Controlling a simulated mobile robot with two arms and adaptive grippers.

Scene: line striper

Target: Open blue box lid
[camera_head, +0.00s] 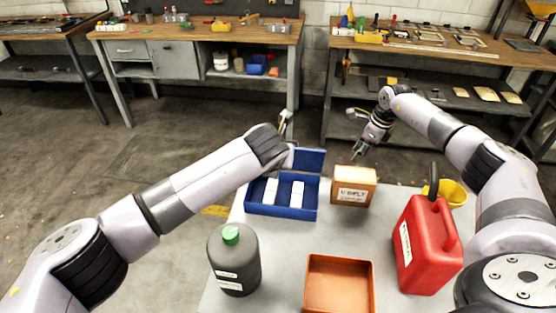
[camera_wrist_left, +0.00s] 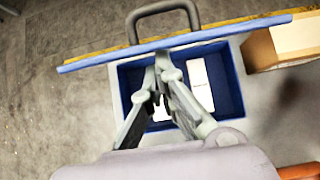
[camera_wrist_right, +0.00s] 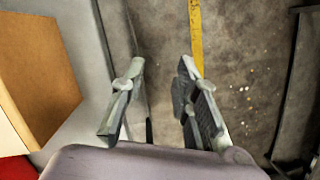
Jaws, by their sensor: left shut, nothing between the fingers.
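The blue box (camera_head: 282,210) stands at the back left of the grey table, with white items inside. Its blue lid (camera_head: 308,159) is raised about upright at the far side, and the box is open on top. In the left wrist view the lid (camera_wrist_left: 190,39) shows nearly edge-on, with a dark handle (camera_wrist_left: 163,12) beyond it. My left gripper (camera_wrist_left: 162,62) is shut and empty over the box (camera_wrist_left: 233,88), close to the lid; contact cannot be told. My right gripper (camera_head: 359,154) is open and empty, behind the cardboard box; its fingers also show in the right wrist view (camera_wrist_right: 162,68).
A cardboard box (camera_head: 354,186) stands right of the blue box. A dark bottle (camera_head: 233,266) with a green cap, an orange tray (camera_head: 339,260), a red can (camera_head: 424,245) and a yellow funnel (camera_head: 455,193) share the table. Workbenches stand along the wall.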

